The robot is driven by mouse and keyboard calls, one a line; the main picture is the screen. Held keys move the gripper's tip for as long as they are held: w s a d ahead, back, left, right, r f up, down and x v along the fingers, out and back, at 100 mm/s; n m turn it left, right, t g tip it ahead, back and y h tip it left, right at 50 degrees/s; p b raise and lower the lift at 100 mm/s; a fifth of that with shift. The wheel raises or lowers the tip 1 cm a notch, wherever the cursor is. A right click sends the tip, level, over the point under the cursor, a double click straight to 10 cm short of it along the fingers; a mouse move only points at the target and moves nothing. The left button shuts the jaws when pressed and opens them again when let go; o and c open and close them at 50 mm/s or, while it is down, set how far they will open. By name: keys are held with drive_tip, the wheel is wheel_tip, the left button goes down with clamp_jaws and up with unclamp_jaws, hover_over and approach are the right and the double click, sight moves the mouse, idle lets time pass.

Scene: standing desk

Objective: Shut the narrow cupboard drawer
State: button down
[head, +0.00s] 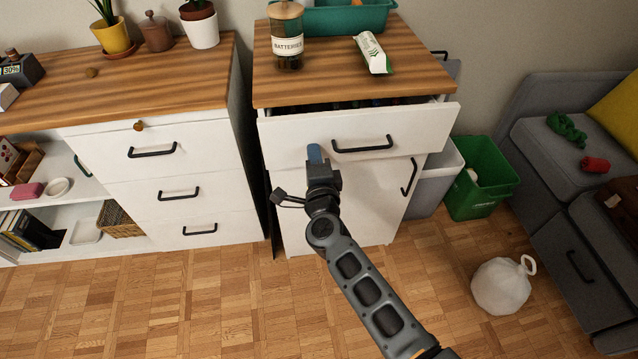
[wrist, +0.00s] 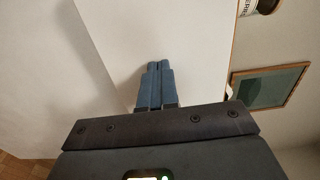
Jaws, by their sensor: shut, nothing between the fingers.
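The narrow cupboard (head: 385,203) stands in the middle of the head view, with a wooden top and a door below. Its drawer (head: 425,128) is pulled out, with a dark gap showing behind the white front. The drawer has a black bar handle (head: 362,145). My gripper (head: 315,152) is shut and empty, its blue fingertips at the drawer front, left of the handle. In the wrist view the shut fingers (wrist: 157,82) lie against or just before the white front (wrist: 140,35); I cannot tell whether they touch.
A battery jar (head: 288,45), a teal tray (head: 340,18) and a white packet (head: 373,55) sit on the cupboard top. A wider cabinet (head: 110,150) stands left. A green bin (head: 480,180) and white bag (head: 502,285) are right. The floor in front is clear.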

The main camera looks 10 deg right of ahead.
sight(311, 141)
drive_tip(key=w+b, duration=0.1)
drive_tip(key=w, duration=0.4)
drive_tip(key=shift+w+r+b, duration=0.2)
drive_tip(key=shift+w+b, duration=0.1)
drive_tip(key=shift+b, duration=0.05)
